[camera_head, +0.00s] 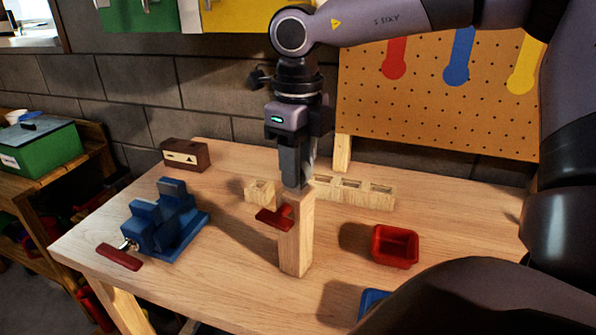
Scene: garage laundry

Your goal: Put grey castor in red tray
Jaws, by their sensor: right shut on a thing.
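My right gripper (293,184) points down over the middle of the wooden table, at the top of an upright wooden post (297,240). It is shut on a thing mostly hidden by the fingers. A small pale grey part (311,160) shows at their right side; it seems to be the grey castor, but its shape is not clear. I cannot tell whether it touches the post. The red tray (395,246), a small square open box, stands on the table to the right of the post and looks empty. My left gripper is not in view.
A red handle (272,217) sticks out at the post's left. A low wooden rack (350,192) with square openings lies behind. A blue vise (163,222) stands left, a brown box (185,155) back left, and a blue tray (372,301) at the front, partly hidden by my arm.

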